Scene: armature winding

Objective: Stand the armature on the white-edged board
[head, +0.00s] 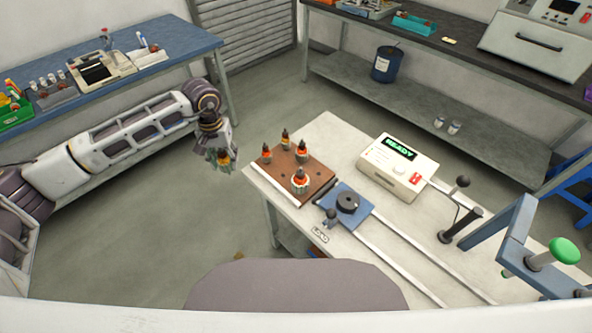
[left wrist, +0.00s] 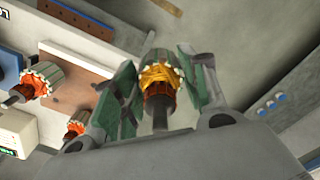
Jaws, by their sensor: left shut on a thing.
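My left gripper (head: 221,160) hangs over the floor, left of the bench and apart from it. In the left wrist view its fingers (left wrist: 160,90) are shut on an armature (left wrist: 161,76) with yellow-orange windings and a thin shaft. In the head view the held armature is small and mostly hidden by the fingers. The brown white-edged board (head: 281,164) lies at the bench's left end and bears several upright armatures, one of them at its front (head: 299,183). The board also shows in the left wrist view (left wrist: 84,72). My right gripper is not in view.
Right of the board is a blue fixture (head: 369,206) with a black disc, beside rails. Behind it stands a white READY box (head: 388,178). A lever (head: 461,215) and a blue frame (head: 514,232) stand at the right. Open floor lies between my left gripper and the bench.

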